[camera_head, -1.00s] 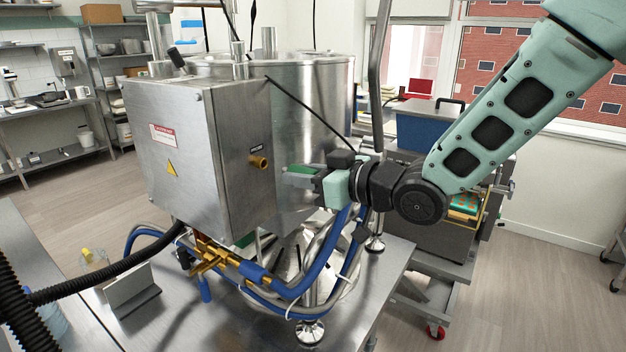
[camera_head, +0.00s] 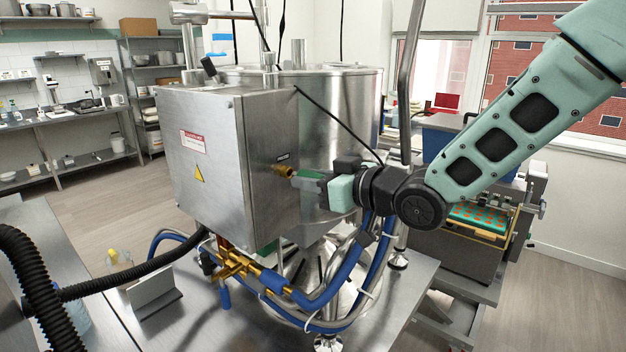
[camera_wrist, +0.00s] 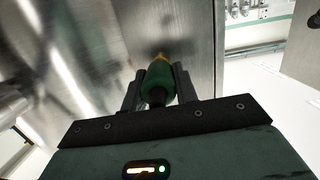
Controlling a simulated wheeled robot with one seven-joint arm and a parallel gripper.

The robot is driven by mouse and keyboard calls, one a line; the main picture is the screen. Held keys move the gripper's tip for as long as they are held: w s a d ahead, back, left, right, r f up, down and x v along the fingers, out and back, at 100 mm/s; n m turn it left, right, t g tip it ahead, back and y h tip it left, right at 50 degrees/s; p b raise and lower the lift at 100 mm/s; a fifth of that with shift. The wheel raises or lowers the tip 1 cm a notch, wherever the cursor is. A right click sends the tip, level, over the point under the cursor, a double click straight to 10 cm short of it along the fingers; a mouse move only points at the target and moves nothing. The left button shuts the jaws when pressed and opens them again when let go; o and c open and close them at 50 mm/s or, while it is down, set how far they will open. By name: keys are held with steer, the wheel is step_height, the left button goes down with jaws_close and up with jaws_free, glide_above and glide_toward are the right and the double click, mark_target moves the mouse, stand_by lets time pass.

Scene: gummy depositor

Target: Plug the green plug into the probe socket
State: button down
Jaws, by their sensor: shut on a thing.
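The green plug (camera_wrist: 158,82) is between the two dark fingers of my gripper (camera_wrist: 157,92) in the wrist view, its far end pointing at the steel box. In the head view my gripper (camera_head: 312,182) is shut on the plug and level with the brass probe socket (camera_head: 283,171) on the box's right face. The plug's tip is at or very close to the socket mouth. I cannot tell whether it is inside. In the wrist view a bit of brass (camera_wrist: 160,57) shows just beyond the plug; the socket is mostly hidden behind it.
The steel control box (camera_head: 205,150) stands before the large steel kettle (camera_head: 345,105). A black cable (camera_head: 335,120) runs down towards my gripper. Blue hoses (camera_head: 325,290) and brass valves (camera_head: 235,265) lie below. A tray of gummies (camera_head: 480,218) sits at right.

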steer(key=shift+w+a, duration=0.1)
steer(key=shift+x, duration=0.85)
steer(key=shift+r, duration=0.15)
steer(key=c, duration=1)
jaws_free()
steer(key=b+v, duration=0.3)
steer(key=v, duration=1.4)
steer(key=shift+b, duration=0.4)
